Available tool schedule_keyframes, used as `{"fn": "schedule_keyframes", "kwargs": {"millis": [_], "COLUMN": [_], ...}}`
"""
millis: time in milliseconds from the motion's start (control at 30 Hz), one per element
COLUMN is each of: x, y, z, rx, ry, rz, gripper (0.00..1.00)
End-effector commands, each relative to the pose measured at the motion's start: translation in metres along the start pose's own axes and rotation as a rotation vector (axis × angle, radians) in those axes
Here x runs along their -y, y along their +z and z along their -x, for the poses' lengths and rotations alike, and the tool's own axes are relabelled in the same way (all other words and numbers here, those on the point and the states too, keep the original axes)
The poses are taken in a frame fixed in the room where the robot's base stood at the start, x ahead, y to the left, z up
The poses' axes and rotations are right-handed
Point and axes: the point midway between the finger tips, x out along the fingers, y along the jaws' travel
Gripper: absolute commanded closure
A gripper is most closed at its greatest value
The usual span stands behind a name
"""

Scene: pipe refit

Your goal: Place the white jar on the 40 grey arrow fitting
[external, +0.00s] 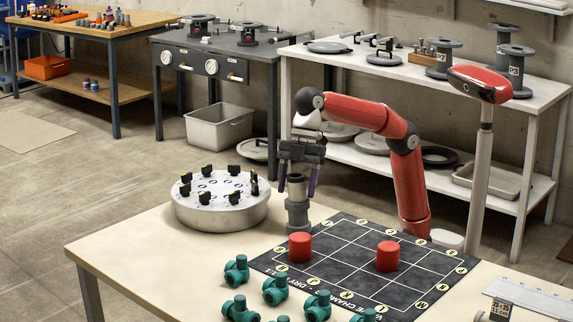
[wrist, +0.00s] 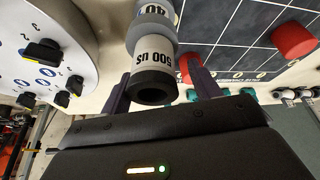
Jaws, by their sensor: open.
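The white jar (wrist: 152,65), with a white band marked "500 US" and a dark open end, stands in line with the grey fitting marked 40 (wrist: 153,12). The two appear to be stacked and touching; the arrow is not visible. In the external view the jar (external: 297,192) is the upper part of an upright column, and the grey fitting (external: 297,216) is below it on the table. My gripper (external: 297,182) points down over the column with one finger on each side. In the wrist view my gripper (wrist: 163,88) is open, with gaps beside the jar.
A round white stand (external: 222,212) with black-and-yellow knobs is close on the left. A black grid mat (external: 345,262) carries two red cylinders (external: 300,247) on the right. Several teal valves (external: 275,289) stand along the front. The table's left part is clear.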

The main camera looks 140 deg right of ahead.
Motion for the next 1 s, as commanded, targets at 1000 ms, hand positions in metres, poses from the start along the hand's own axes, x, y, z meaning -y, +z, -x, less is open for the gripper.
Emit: {"fn": "schedule_keyframes", "kwargs": {"millis": [1000], "x": [0.0], "y": [-0.002], "z": [0.126], "rx": [0.0], "ry": [0.001], "rz": [0.0], "gripper": [0.38]}}
